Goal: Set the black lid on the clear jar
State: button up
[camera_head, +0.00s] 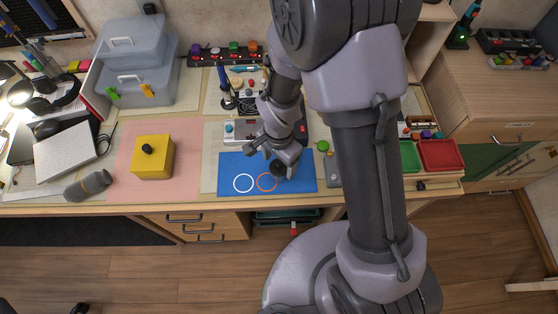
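A blue mat (225,165) lies at the front middle of the desk, with a white ring (243,183) and an orange ring (267,182) marked on it. My gripper (277,162) points down over the right half of the mat. A dark round thing (278,169) shows at its fingertips, just behind the orange ring; it looks like the black lid. I cannot tell whether the fingers are shut on it or only near it. I cannot make out the clear jar; it may be hidden by my gripper or too small to see.
A yellow box (152,162) with a black knob stands on a pink mat (125,185) to the left. A grey cylinder (88,185) lies further left. Green and red trays (440,155) are on the right. My arm hides part of the desk.

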notch_tip(320, 180, up, 13)
jog(key=p, duration=0.6)
notch_tip(320, 180, up, 8)
jog(key=t, duration=0.1)
send_over(279, 164)
jog(key=d, duration=0.2)
jog(key=s+d+r+n+t+y, duration=0.1)
jog(key=s+d+r+n+t, duration=0.1)
jog(key=s+r, duration=0.3)
jog(key=s+d+r+n+t+y, duration=0.1)
jog(key=s+d+r+n+t, duration=0.1)
jog(key=s+r, duration=0.4)
notch_tip(279, 164, up, 4)
jog(key=shift+s+d+r+n+t, duration=0.1)
jog(key=shift+s+d+n+t, duration=0.1)
jog(key=shift+d+n+t, duration=0.25)
jog(key=shift+a, duration=0.1)
